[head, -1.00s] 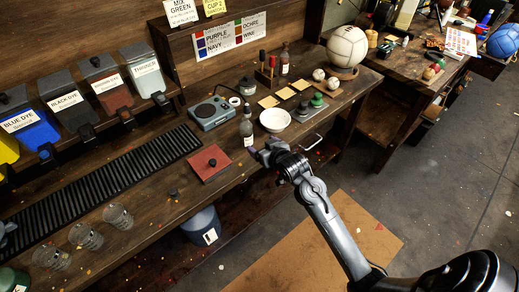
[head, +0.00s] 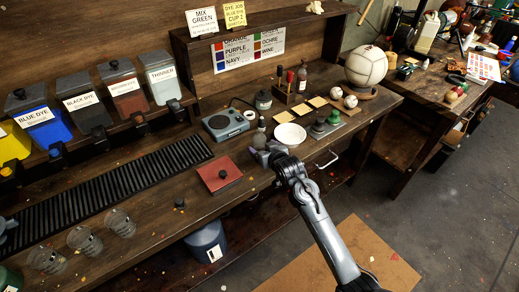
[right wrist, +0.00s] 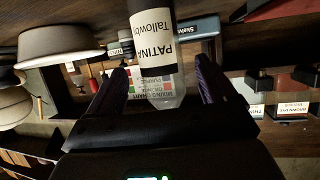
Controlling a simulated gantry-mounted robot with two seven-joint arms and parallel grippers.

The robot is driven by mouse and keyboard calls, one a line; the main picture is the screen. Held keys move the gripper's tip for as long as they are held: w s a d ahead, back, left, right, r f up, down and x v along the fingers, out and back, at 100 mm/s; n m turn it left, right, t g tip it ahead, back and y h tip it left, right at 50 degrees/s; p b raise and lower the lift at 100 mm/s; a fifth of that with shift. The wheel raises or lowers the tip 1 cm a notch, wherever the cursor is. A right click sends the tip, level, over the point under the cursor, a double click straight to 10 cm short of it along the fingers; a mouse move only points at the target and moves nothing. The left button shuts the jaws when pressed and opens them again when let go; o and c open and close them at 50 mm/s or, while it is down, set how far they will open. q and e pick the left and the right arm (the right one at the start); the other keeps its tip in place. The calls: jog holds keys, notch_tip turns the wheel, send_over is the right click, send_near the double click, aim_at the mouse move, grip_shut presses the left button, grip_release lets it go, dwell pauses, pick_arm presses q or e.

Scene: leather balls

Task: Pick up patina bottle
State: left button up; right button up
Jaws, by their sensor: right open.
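The patina bottle (head: 261,125) stands on the bench left of the white bowl (head: 290,135), its lower part hidden by my right gripper (head: 262,152). In the right wrist view, the bottle (right wrist: 152,45) has a dark body and a white label reading "PATINA". It shows between the two spread fingers of the right gripper (right wrist: 160,72), with a gap on each side. The gripper is open, and I cannot see finger contact. My left gripper is not in view.
A grey hotplate-like device (head: 226,124) stands left of the bottle and a red pad (head: 219,173) lies in front of it. The bowl (right wrist: 60,42) is close beside the bottle in the right wrist view.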

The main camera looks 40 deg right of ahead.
aim_at(262, 148)
jog(key=shift+b+x, duration=0.3)
jog(key=shift+x, duration=1.5)
jog(key=shift+a, duration=0.1)
jog(key=c, duration=1.1)
